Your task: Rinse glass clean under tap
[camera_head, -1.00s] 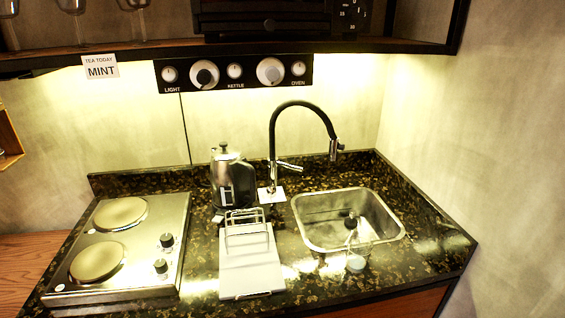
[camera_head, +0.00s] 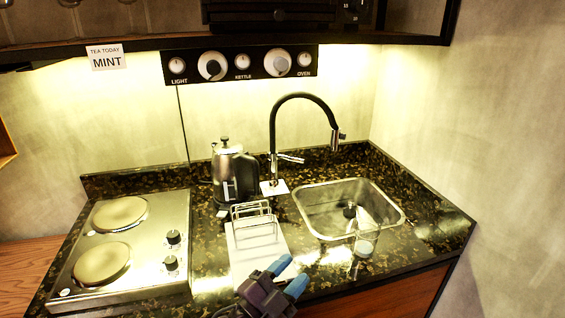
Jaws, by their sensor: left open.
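The glass (camera_head: 364,246) is clear and stands on the counter at the front edge of the sink, with something pale at its bottom. The black tap (camera_head: 272,140) arches over the sink (camera_head: 318,231) from a white base plate, its spout hanging above the basin. No water shows from it. My left gripper (camera_head: 283,276), with blue fingertips, is at the bottom middle. It is open and empty, in front of the drying rack and to the left of the glass. My right gripper is not in view.
A white tray (camera_head: 243,262) with a wire rack (camera_head: 254,222) lies left of the sink. A kettle (camera_head: 228,172) stands behind it. A two-plate hob (camera_head: 125,240) is on the left. A shelf with a knob panel (camera_head: 240,64) hangs above.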

